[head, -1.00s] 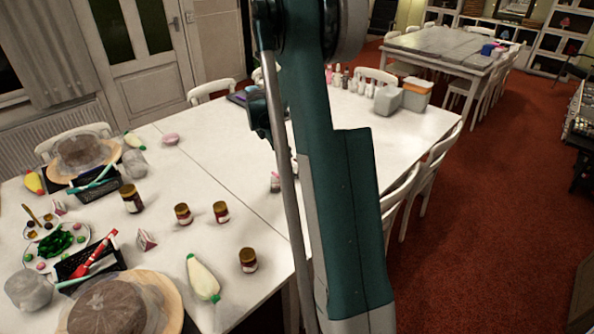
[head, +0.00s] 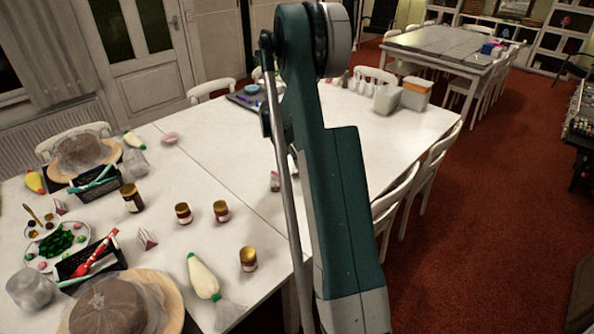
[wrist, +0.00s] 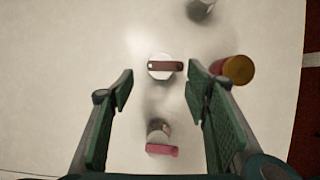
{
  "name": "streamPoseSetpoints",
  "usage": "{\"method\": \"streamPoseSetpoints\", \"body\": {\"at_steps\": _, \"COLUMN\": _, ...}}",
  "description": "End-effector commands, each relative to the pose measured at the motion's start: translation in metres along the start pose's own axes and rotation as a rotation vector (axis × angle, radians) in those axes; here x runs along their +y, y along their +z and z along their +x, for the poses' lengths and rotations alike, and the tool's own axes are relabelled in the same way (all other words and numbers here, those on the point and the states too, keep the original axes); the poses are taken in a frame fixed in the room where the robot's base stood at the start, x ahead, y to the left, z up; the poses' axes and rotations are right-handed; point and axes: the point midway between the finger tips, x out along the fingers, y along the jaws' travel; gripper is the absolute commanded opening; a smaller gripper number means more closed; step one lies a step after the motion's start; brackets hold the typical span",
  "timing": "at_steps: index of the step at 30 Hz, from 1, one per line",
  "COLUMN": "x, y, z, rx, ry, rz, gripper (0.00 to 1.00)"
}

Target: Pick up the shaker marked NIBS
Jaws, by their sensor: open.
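My gripper (wrist: 160,80) is open in the wrist view, its two green fingers spread wide above the white table. A pale round-topped shaker (wrist: 158,67) with a brown strip across it lies in the gap between the fingertips, untouched. I cannot read any NIBS marking. Another small shaker with a pink band (wrist: 161,150) stands nearer the palm, between the fingers. In the head view my arm hides most of the gripper; a small pinkish shaker (head: 275,182) stands just left of the arm.
A gold-lidded jar (wrist: 238,70) stands close outside the right finger. A greyish item (wrist: 200,9) is at the wrist view's top. In the head view, gold-lidded jars (head: 221,211), a piping bag (head: 203,277) and cake stands occupy the left; grey tubs (head: 387,98) stand farther back.

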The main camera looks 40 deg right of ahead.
Motion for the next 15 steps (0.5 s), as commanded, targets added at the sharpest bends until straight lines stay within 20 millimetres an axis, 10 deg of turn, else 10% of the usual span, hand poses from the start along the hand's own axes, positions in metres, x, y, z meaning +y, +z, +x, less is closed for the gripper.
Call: {"method": "streamPoseSetpoints", "body": {"at_steps": 15, "x": 0.0, "y": 0.0, "z": 0.025, "rx": 0.0, "ry": 0.0, "rz": 0.0, "gripper": 0.47}}
